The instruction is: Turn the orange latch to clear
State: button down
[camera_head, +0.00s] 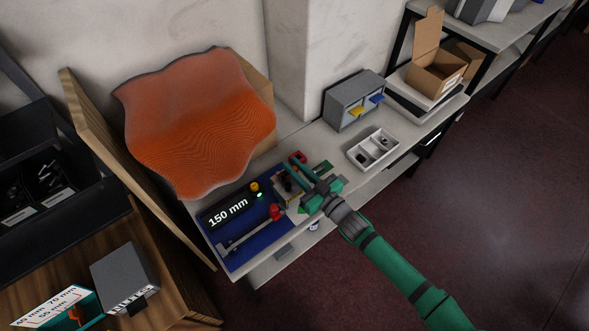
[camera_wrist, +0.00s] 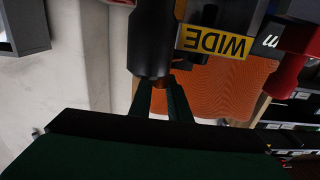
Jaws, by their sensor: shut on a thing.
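My gripper (camera_head: 292,178) reaches over the bench from the lower right, beside the blue panel. In the wrist view its two dark green fingers (camera_wrist: 163,92) are close together on a small, shaded orange-brown piece (camera_wrist: 164,81), which appears to be the orange latch. That piece sits at the end of a dark cylinder (camera_wrist: 154,42). In the head view the fingers and wrist hide the latch, so I cannot tell its angle. A yellow label reading "WIDE" (camera_wrist: 214,42) is beside the cylinder.
The blue panel (camera_head: 243,260) carries a "150 mm" display (camera_head: 228,208), a yellow knob (camera_head: 255,187), a red knob (camera_head: 276,212) and a grey bar (camera_head: 246,236). A white divided tray (camera_head: 373,149) and grey drawer box (camera_head: 354,99) stand farther right. A wavy orange sheet (camera_head: 200,120) stands behind.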

jog(key=w+n+g+y, duration=0.1)
jog(key=n+g+y, duration=0.1)
jog(key=g, duration=0.1)
jog(key=w+n+g+y, duration=0.1)
jog(key=n+g+y, duration=0.1)
jog(key=n+g, duration=0.1)
jog(key=w+n+g+y, duration=0.1)
jog(key=n+g+y, duration=0.1)
jog(key=g, duration=0.3)
jog(key=shift+w+a+f+n+y, duration=0.1)
jog(key=shift+w+a+n+y, duration=0.25)
jog(key=shift+n, duration=0.35)
jog(key=shift+a+g, duration=0.15)
jog(key=shift+g, duration=0.15)
jog(key=c, duration=1.7)
grip_release()
jog(key=shift+o, duration=0.2)
jog(key=s+d, duration=0.1)
jog(key=d, duration=0.9)
jog(key=shift+s+d, duration=0.25)
jog(key=shift+d, duration=0.1)
